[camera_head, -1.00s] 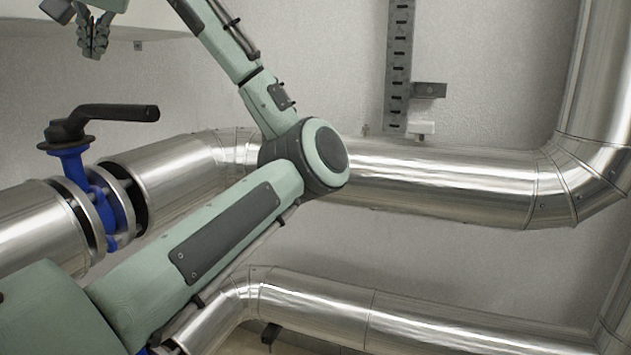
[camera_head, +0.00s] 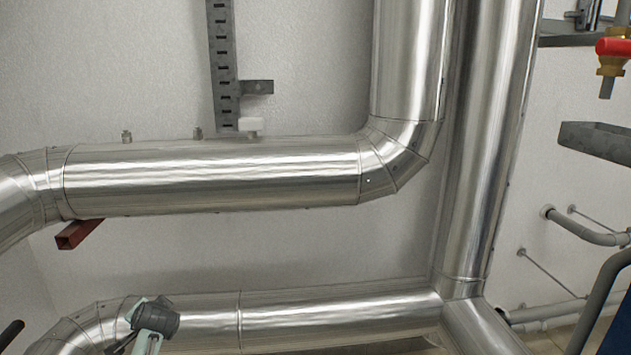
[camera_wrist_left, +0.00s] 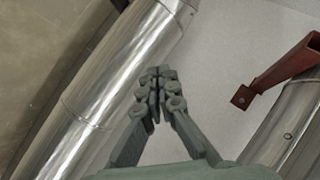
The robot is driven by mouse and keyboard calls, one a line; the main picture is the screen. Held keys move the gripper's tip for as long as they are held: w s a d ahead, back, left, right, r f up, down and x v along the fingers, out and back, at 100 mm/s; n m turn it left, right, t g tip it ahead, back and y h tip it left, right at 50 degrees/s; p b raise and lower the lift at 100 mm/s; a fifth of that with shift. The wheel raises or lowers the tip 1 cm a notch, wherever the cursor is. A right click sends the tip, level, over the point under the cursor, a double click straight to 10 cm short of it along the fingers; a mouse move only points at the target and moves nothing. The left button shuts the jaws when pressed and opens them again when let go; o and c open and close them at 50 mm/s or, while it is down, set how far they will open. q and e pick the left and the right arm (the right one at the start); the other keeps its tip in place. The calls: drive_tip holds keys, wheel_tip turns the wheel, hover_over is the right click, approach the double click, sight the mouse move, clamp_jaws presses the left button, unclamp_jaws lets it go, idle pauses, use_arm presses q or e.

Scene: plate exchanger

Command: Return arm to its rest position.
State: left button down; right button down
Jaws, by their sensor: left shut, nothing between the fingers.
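My left gripper (camera_wrist_left: 157,88) shows in the left wrist view with its grey fingers together and nothing between them. It hangs in free air in front of silver pipes and a pale wall. In the head view a small grey and pale green part of my arm (camera_head: 155,320) shows at the lower left, in front of the lower pipe. The left gripper's fingers cannot be made out there. My right gripper is in neither view.
An upper silver pipe (camera_head: 215,175) bends upward at the right; a lower one (camera_head: 330,315) runs beneath. A red-brown bracket (camera_head: 78,234) juts out below the upper pipe and shows in the wrist view (camera_wrist_left: 290,68). A red valve handle (camera_head: 614,46) is at upper right.

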use_arm(q)
drive_tip(key=s+d+f+g+h, duration=0.1)
drive_tip(key=s+d+f, duration=0.15)
drive_tip(key=f, duration=0.35)
drive_tip(key=s+d+f+h, duration=0.1)
drive_tip(key=s+d+f, duration=0.1)
drive_tip(key=s+f, duration=0.3)
drive_tip(key=s+d+f+g+h, duration=0.1)
drive_tip(key=s+d+f, duration=0.2)
drive_tip(key=s+f, duration=0.4)
drive_tip(key=s+d+f+g+h, duration=0.1)
drive_tip(key=s+d+f, duration=0.3)
drive_tip(key=s+f, duration=0.4)
drive_tip(key=s+d+f+g+h, duration=0.2)
drive_tip(key=s+d+f, duration=0.2)
drive_tip(key=s+f, duration=0.4)
drive_tip(key=s, duration=0.4)
drive_tip(key=shift+s+n, duration=0.15)
drive_tip(key=shift+n, duration=0.15)
drive_tip(key=shift+d+f, duration=0.1)
